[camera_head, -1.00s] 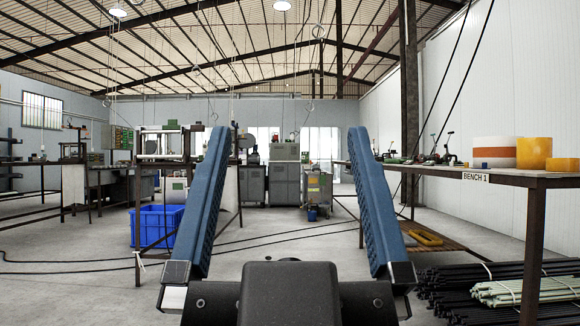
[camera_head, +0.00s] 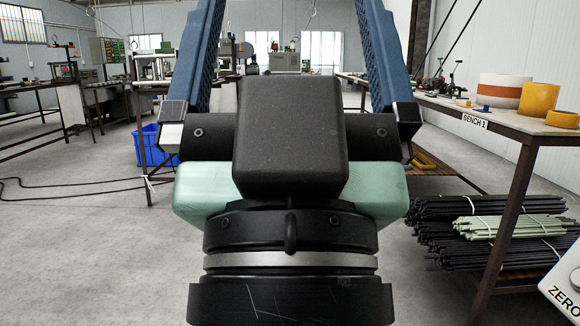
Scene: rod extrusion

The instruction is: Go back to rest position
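My gripper (camera_head: 290,25) fills the middle of the view, pointing away from me. Its two long blue fingers stand wide apart, and nothing shows between them. The fingertips run out of the top of the picture. The black gripper body and wrist cover the centre and hide the floor behind them. The gripper is clear of the benches on both sides.
Bench 1 (camera_head: 524,130), with orange and white rolls (camera_head: 500,92), stands at right. Bundled rods (camera_head: 490,228) lie low beneath it. A panel marked ZERO (camera_head: 565,285) shows bottom right. A blue bin (camera_head: 155,148) stands left. The left floor is mostly clear, with a cable.

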